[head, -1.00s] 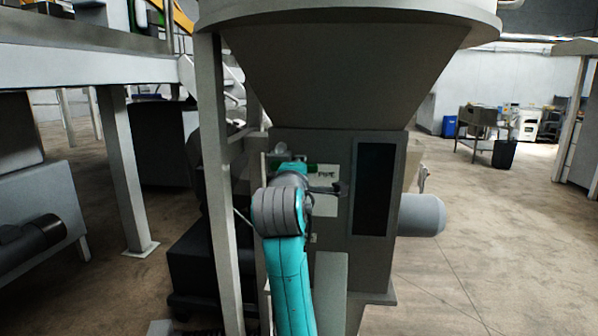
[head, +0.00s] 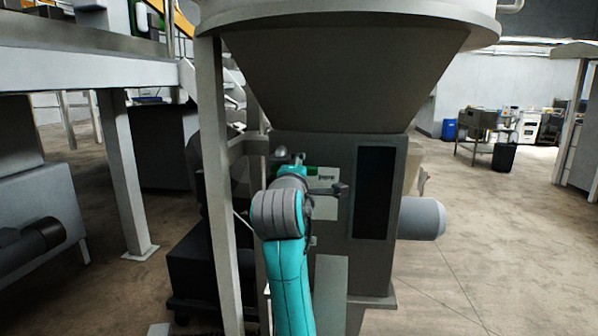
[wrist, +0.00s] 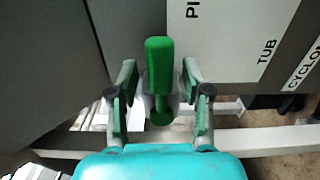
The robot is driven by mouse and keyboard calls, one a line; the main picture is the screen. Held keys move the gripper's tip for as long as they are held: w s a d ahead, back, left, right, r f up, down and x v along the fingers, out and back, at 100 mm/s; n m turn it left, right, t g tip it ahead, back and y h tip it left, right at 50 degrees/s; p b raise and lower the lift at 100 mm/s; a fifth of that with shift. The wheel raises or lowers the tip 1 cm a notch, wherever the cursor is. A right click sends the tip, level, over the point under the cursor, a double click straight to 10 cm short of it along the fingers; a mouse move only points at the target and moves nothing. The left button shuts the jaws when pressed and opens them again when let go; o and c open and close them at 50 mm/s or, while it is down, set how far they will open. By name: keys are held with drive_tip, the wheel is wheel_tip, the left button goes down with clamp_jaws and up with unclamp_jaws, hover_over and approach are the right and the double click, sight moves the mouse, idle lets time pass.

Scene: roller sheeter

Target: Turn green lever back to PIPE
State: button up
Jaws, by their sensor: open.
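The green lever (wrist: 159,75) stands between the two fingers of my gripper (wrist: 158,77) in the wrist view. The fingers are open, with a gap showing on either side of the lever. In the head view a small piece of the green lever (head: 312,171) shows just past my arm's end. The white label plate (wrist: 225,40) lies behind and to the right of the lever, with the letters "PI" cut off at the top and "TUB" lower right. In the head view my arm hides the fingers and most of the lever.
The grey machine body (head: 335,225) with a dark panel (head: 374,190) stands under a large hopper (head: 340,75). A grey post (head: 220,200) rises close to the left of my arm. A motor cylinder (head: 422,218) sticks out on the right. Floor is open at right.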

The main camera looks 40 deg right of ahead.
drive_tip(key=v, duration=1.2)
drive_tip(key=shift+f, duration=0.1)
drive_tip(key=a+f+n+t+y, duration=0.1)
drive_tip(key=a+f+t+y, duration=0.2)
drive_tip(key=f, duration=1)
drive_tip(key=a+f+n+t+y, duration=0.1)
drive_tip(key=a+f+t+y, duration=0.15)
drive_tip(key=a+f, duration=0.7)
drive_tip(key=s+f+y, duration=0.4)
drive_tip(key=s+f, duration=0.3)
drive_tip(key=f, duration=0.6)
drive_tip(key=s+a+f+m+g+y, duration=0.1)
drive_tip(key=s+a+f+m+y, duration=0.2)
drive_tip(key=s, duration=0.5)
drive_tip(key=s+a+f+m+y, duration=0.1)
drive_tip(key=s+a+f, duration=0.2)
drive_tip(key=s+f, duration=0.4)
drive_tip(key=s+a+r+m, duration=0.1)
drive_tip(key=s+m, duration=0.4)
drive_tip(key=s, duration=1.1)
drive_tip(key=shift+s+a+r+m+g+y, duration=0.25)
drive_tip(key=shift+a+r+m+g+y, duration=0.15)
drive_tip(key=shift+r, duration=0.2)
